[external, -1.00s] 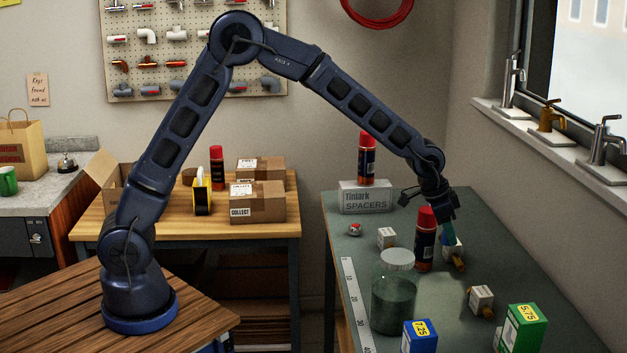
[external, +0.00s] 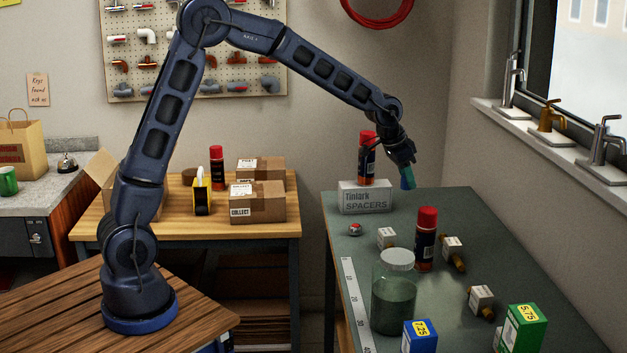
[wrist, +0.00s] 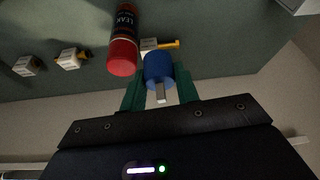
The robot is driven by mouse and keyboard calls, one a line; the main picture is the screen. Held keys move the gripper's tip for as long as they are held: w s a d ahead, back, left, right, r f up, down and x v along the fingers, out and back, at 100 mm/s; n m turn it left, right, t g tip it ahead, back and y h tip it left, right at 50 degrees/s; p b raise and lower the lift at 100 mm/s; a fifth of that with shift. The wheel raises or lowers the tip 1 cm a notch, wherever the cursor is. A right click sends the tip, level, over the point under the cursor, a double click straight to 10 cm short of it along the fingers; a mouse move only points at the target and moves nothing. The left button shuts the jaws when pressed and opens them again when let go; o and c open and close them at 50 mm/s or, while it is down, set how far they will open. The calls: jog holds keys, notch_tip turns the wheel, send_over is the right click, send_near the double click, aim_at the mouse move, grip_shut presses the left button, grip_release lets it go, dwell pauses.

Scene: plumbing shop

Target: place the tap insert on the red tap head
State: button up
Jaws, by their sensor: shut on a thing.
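My gripper (external: 407,178) is above the far part of the green-grey bench (external: 505,262). It is shut on a small blue cylindrical piece with a pale square stem, which looks like the tap insert (wrist: 157,68). The wrist view shows it between the two green fingers of my gripper (wrist: 160,85), clear of the bench. A small red round piece with a pale centre, likely the red tap head (external: 355,229), lies on the bench near its left edge. It is below and left of my gripper; I cannot make it out in the wrist view.
A red-capped can (external: 426,240) stands mid-bench, and another (external: 367,160) stands on the spacers box (external: 365,198). White blocks with brass ends (external: 453,248) lie nearby. A glass jar (external: 394,300) stands in front. The bench around the red piece is fairly clear.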

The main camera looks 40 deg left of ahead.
jog(key=w+a+r+n+y, duration=0.1)
jog(key=w+a+n, duration=0.2)
jog(key=a, duration=1.6)
send_near(356, 225)
jog(key=shift+t, duration=0.3)
jog(key=x, duration=0.6)
jog(key=shift+w+d, duration=0.3)
jog(key=shift+f, duration=0.15)
jog(key=o, duration=1)
jog(key=shift+c, duration=0.2)
